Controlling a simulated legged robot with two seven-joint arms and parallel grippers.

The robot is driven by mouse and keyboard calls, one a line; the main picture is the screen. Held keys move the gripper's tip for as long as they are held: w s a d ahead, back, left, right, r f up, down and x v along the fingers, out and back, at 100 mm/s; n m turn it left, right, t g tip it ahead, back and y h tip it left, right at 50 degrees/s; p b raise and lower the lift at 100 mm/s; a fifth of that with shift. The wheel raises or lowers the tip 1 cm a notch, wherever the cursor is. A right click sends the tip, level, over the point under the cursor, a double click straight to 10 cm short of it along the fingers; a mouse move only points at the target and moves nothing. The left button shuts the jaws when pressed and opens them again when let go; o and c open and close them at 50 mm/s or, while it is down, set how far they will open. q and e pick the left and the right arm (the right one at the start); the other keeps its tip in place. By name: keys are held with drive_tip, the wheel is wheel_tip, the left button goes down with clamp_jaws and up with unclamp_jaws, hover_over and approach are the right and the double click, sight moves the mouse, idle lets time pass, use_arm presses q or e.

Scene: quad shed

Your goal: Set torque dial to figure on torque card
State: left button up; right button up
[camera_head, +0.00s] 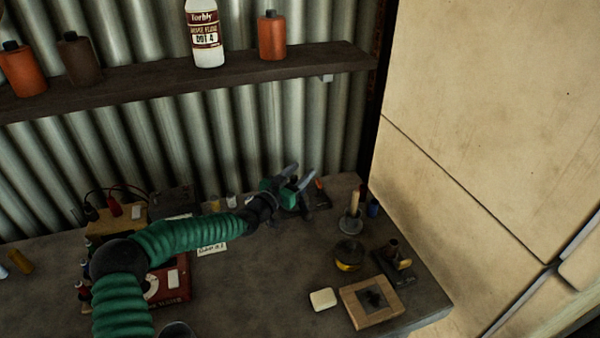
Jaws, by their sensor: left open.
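A red box (178,289) with light lettering along its front edge and a pale round face (152,284) stands at the lower left. My green-sleeved left arm hides much of it, and I cannot tell any dial setting. A small white card (212,249) with dark handwriting lies on the bench beyond the arm. The writing is too small to read surely. My left gripper (302,173) is open and empty above the back of the bench, with its grey fingers pointing up and right. It is well to the right of the red box and the card. My right gripper is out of view.
At the right stand a wooden square with a black piece (356,312), a cream block (322,300), a yellow-black round tin (348,256) and a wooden-handled tool (354,222). A shelf (300,64) with bottles runs above. Bare bench lies front centre.

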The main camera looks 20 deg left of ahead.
use_arm(q)
clamp_jaws()
idle(0.3)
